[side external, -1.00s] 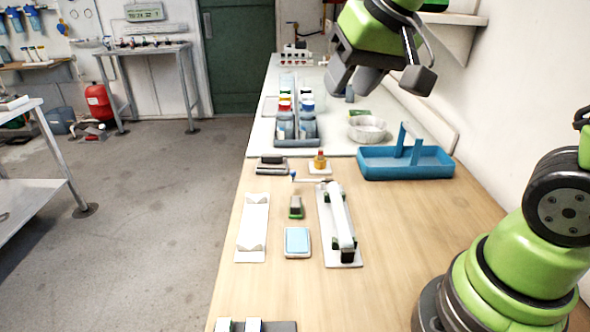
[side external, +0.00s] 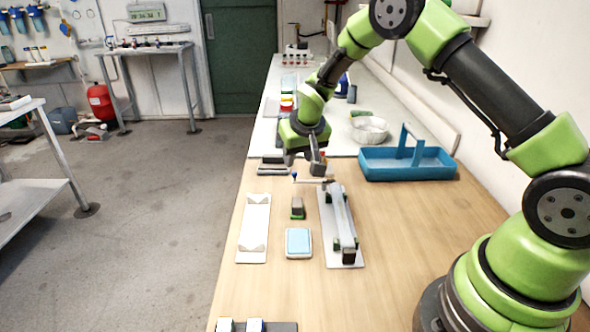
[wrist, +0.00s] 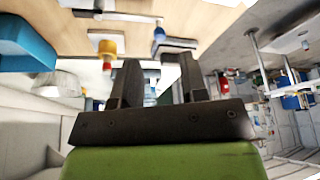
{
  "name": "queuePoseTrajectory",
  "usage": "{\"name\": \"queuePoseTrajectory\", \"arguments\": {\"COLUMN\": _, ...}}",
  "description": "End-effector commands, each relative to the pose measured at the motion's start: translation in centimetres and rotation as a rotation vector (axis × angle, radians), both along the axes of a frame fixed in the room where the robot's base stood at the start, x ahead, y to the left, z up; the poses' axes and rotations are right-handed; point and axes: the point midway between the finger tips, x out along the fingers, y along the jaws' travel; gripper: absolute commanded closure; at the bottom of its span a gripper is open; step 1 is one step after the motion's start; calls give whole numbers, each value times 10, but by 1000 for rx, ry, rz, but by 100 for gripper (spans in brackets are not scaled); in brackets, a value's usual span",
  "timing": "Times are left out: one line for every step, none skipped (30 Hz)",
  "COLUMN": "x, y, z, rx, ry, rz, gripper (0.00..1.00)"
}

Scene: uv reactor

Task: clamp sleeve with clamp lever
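A long pale sleeve (side external: 342,222) lies on a white base plate (side external: 350,262) with dark end fittings and green parts, right of the centre in the side view. Near its far end, a thin clamp lever (side external: 309,180) reaches left and ends in a blue knob (side external: 294,176). In the wrist view the blue knob (wrist: 158,35) shows beyond the gap between my fingers. My gripper (side external: 305,164) is close to the lever, at its far side; contact cannot be told. In the wrist view my gripper (wrist: 158,62) is open, with nothing seen between the fingers.
A white cradle (side external: 254,228), a small green-and-grey block (side external: 297,208) and a blue-topped pad (side external: 298,241) lie to the left. A dark block (side external: 272,167) is beside my gripper. A blue tray (side external: 405,164) stands at right. A yellow-and-red piece (wrist: 107,47) shows in the wrist view.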

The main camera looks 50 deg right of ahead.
Motion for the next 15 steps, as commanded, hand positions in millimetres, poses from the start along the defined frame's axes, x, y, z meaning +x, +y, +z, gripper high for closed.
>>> {"name": "queuePoseTrajectory", "arguments": {"x": 3, "y": -2, "z": -11, "rx": 0, "ry": 3, "rz": 0, "gripper": 60}}
{"name": "queuePoseTrajectory", "arguments": {"x": 5, "y": -2, "z": -15, "rx": 0, "ry": 3, "rz": 0, "gripper": 60}}
{"name": "queuePoseTrajectory", "arguments": {"x": 7, "y": -3, "z": -22, "rx": 0, "ry": 2, "rz": -1, "gripper": 60}}
{"name": "queuePoseTrajectory", "arguments": {"x": 9, "y": -4, "z": -26, "rx": 1, "ry": 3, "rz": -1, "gripper": 60}}
{"name": "queuePoseTrajectory", "arguments": {"x": 11, "y": -5, "z": -30, "rx": 0, "ry": 2, "rz": -1, "gripper": 60}}
{"name": "queuePoseTrajectory", "arguments": {"x": 12, "y": -6, "z": -36, "rx": 1, "ry": 3, "rz": -1, "gripper": 60}}
{"name": "queuePoseTrajectory", "arguments": {"x": 14, "y": -6, "z": -38, "rx": 1, "ry": 1, "rz": -1, "gripper": 60}}
{"name": "queuePoseTrajectory", "arguments": {"x": 15, "y": -7, "z": -42, "rx": 1, "ry": 2, "rz": -1, "gripper": 60}}
{"name": "queuePoseTrajectory", "arguments": {"x": 17, "y": -7, "z": -45, "rx": 0, "ry": 1, "rz": 0, "gripper": 60}}
{"name": "queuePoseTrajectory", "arguments": {"x": 17, "y": -7, "z": -47, "rx": 1, "ry": 2, "rz": 0, "gripper": 60}}
{"name": "queuePoseTrajectory", "arguments": {"x": 18, "y": -8, "z": -49, "rx": 0, "ry": 1, "rz": 0, "gripper": 60}}
{"name": "queuePoseTrajectory", "arguments": {"x": 19, "y": -8, "z": -51, "rx": 0, "ry": 0, "rz": 0, "gripper": 60}}
{"name": "queuePoseTrajectory", "arguments": {"x": 19, "y": -8, "z": -52, "rx": 0, "ry": 0, "rz": 0, "gripper": 60}}
{"name": "queuePoseTrajectory", "arguments": {"x": 20, "y": -8, "z": -53, "rx": 0, "ry": 1, "rz": 0, "gripper": 60}}
{"name": "queuePoseTrajectory", "arguments": {"x": 20, "y": -8, "z": -53, "rx": 0, "ry": 1, "rz": 0, "gripper": 60}}
